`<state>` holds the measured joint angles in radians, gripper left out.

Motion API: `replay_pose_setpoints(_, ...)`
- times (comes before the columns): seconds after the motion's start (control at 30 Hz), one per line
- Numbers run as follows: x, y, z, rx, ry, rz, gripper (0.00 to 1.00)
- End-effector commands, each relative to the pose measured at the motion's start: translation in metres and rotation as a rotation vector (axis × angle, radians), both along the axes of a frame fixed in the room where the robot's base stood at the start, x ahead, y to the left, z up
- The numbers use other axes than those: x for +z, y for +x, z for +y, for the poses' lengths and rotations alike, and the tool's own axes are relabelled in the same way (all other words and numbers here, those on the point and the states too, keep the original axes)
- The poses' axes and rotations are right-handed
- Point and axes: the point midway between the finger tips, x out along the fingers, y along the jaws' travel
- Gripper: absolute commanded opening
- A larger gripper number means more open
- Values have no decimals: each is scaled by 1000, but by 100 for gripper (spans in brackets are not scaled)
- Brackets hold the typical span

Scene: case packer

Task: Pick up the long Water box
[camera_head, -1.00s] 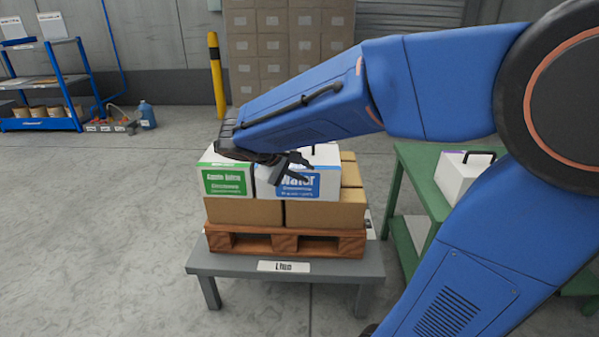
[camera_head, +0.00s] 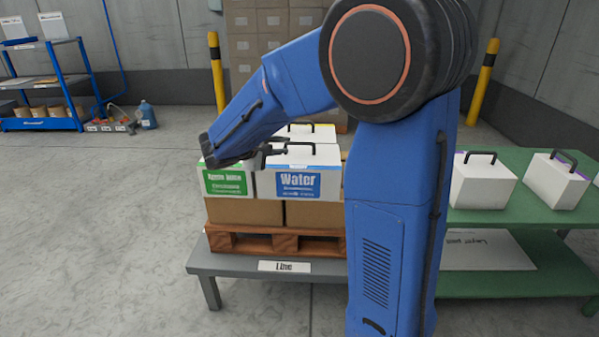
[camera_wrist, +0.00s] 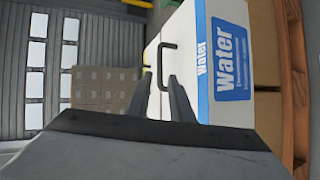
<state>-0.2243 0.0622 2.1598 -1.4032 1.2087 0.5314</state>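The white Water box (camera_head: 327,162) has a blue label and a black top handle (camera_head: 299,143). It sits in the upper layer on the pallet, right of the green-labelled Apple Juice box (camera_head: 207,180). My gripper (camera_head: 279,146) is over the Water box's left top edge, left of the handle; its fingers look apart and empty. In the wrist view the fingers (camera_wrist: 178,98) point at the Water box (camera_wrist: 225,105), close to its handle (camera_wrist: 161,65). Whether they touch the handle is unclear. My arm hides the box's right end.
Brown boxes (camera_head: 243,211) lie below on a wooden pallet (camera_head: 284,243), on a grey table (camera_head: 230,263). Another handled box (camera_head: 315,131) stands behind. A green table (camera_head: 540,240) at right holds white handled boxes (camera_head: 480,185).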

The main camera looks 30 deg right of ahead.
Motion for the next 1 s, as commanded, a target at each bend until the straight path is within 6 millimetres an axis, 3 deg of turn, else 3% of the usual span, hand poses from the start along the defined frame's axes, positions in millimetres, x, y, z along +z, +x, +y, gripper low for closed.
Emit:
replay_pose_setpoints(0.3, -17, 18, -42, -3, 0, 1, 20)
replay_pose_setpoints(0.67, -23, 26, -58, -2, 1, 0, 20)
replay_pose_setpoints(1.0, -37, 42, -93, -1, 1, 1, 20)
